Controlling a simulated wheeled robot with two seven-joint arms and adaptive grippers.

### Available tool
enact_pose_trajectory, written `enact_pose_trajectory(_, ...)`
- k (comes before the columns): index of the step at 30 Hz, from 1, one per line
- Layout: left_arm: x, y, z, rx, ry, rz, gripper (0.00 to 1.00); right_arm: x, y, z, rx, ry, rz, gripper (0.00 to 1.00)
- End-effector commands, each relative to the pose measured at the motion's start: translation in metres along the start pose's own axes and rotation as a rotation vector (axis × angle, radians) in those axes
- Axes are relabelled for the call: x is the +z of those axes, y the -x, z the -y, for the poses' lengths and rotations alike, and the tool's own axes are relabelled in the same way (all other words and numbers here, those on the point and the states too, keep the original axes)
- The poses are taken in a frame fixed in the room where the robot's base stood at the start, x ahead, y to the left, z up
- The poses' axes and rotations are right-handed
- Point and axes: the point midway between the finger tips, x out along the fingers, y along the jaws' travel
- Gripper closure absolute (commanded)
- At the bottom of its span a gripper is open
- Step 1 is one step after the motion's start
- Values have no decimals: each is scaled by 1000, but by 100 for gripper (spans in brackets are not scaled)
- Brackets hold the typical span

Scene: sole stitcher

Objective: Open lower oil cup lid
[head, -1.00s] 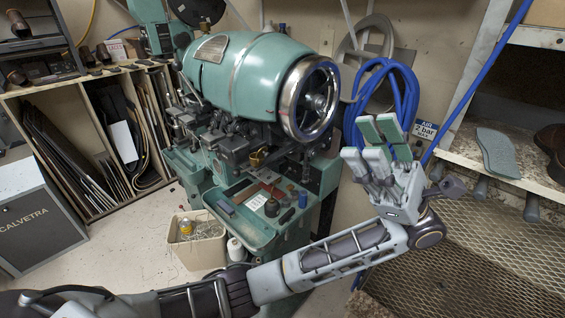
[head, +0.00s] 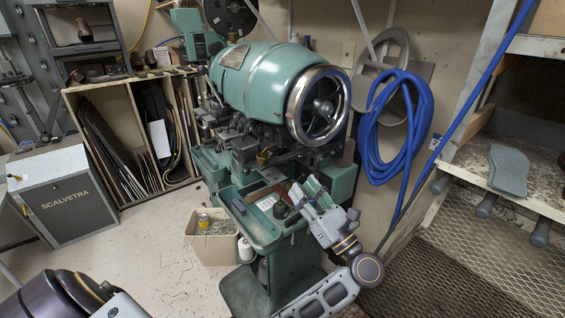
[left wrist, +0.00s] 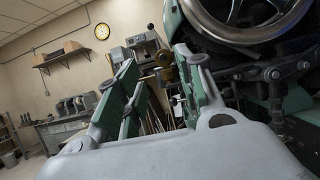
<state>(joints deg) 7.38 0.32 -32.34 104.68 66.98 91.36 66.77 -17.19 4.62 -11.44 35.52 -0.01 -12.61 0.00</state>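The green sole stitcher (head: 262,80) stands in the middle of the head view, with a chrome handwheel (head: 320,105) on its right end. A small brass cup (head: 264,157) sits below the green drum; it looks like the lower oil cup, but its lid is too small to make out. In the left wrist view a brass part (left wrist: 163,59) shows beyond the fingers. My left gripper (head: 303,192) is just right of the machine's tray, to the right of and lower than the brass cup. Its green-padded fingers are spread and empty (left wrist: 155,68). My right gripper is out of view.
A blue hose (head: 400,125) hangs on the wall at right, beside shelves with a mesh surface (head: 480,260).

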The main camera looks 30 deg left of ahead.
Motion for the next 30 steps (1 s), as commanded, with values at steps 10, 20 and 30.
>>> enact_pose_trajectory(10,-22,-3,-4,-10,-3,-47,63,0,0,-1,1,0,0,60)
enact_pose_trajectory(20,-21,-6,-4,-9,-3,-45,63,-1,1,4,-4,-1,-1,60)
enact_pose_trajectory(30,-20,-37,-4,-9,-3,-42,63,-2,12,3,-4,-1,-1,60)
